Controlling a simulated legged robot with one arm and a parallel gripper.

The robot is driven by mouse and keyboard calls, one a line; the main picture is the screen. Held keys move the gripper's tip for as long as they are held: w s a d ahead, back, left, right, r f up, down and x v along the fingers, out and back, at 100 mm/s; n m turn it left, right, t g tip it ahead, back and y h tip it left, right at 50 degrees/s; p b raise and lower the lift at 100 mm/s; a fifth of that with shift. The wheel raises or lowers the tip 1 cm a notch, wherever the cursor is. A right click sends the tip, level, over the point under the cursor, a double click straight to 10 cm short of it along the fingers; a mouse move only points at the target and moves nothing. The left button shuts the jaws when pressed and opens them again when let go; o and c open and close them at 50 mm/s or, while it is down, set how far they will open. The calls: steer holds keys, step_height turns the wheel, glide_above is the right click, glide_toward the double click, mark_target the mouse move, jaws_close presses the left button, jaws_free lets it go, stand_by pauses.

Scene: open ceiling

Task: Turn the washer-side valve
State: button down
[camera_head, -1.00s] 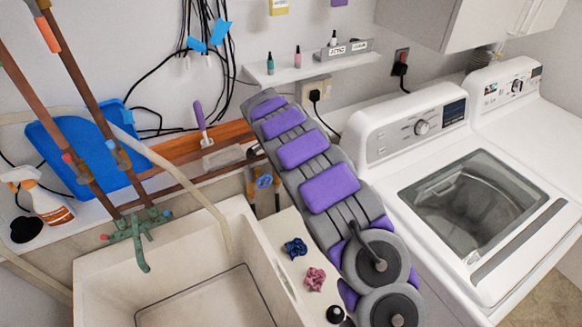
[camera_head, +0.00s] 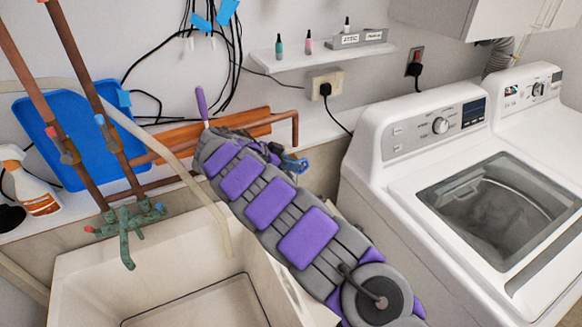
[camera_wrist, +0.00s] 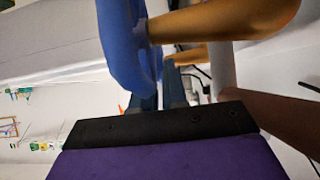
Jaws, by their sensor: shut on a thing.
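The valve's blue handle (camera_head: 293,164) shows just past the end of my arm in the head view, between the sink and the washer. In the wrist view the blue handle (camera_wrist: 124,42) is large at the upper middle, with a brass-coloured stem (camera_wrist: 215,20) running right from it. My gripper (camera_head: 275,155) is mostly hidden behind my arm in the head view. In the wrist view the fingers of my gripper (camera_wrist: 160,85) meet the lower part of the blue handle and are shut on it. The exact contact is partly hidden.
The white washer (camera_head: 425,140) stands to the right. The utility sink (camera_head: 90,285) with a green faucet (camera_head: 125,225) is at the left. A copper pipe (camera_head: 296,130) bends down near the valve. Black cables hang on the wall above.

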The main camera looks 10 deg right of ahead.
steer(key=shift+a, duration=0.1)
stand_by(0.3)
steer(key=c, duration=1.2)
jaws_free()
steer(key=shift+a, duration=0.1)
steer(key=shift+o, duration=0.2)
steer(key=p+v, duration=0.2)
steer(key=v, duration=1)
steer(key=shift+a+f+p, duration=0.2)
steer(key=shift+f+p, duration=0.05)
steer(key=shift+p, duration=0.15)
steer(key=shift+w, duration=0.1)
